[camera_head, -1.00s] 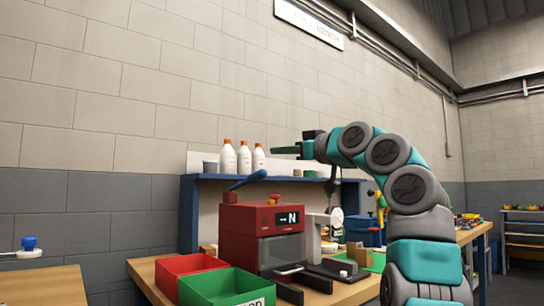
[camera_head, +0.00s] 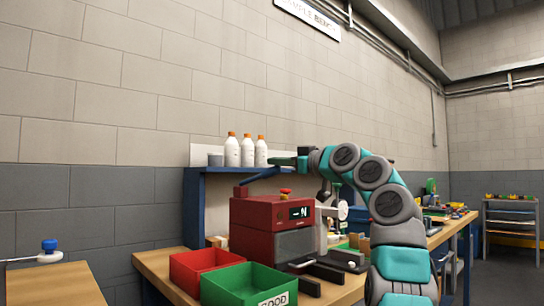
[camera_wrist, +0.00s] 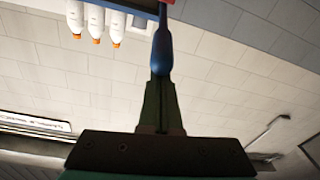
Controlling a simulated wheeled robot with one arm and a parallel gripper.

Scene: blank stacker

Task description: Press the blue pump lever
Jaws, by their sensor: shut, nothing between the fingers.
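The blue pump lever (camera_head: 262,177) rises to the right from the top of the red machine (camera_head: 262,222), its end close under my gripper. My gripper (camera_head: 276,161) is shut and empty, pointing left just above the lever's end. In the wrist view, the blue lever (camera_wrist: 162,45) lies straight beyond the tip of my shut fingers (camera_wrist: 160,82), lined up with them. I cannot tell whether the fingertips touch the lever.
White bottles with orange caps (camera_head: 247,152) stand on the blue shelf (camera_head: 190,210) behind the lever. A red bin (camera_head: 200,262) and a green bin (camera_head: 250,284) sit in front. A blue knob (camera_head: 49,246) stands on another table at left.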

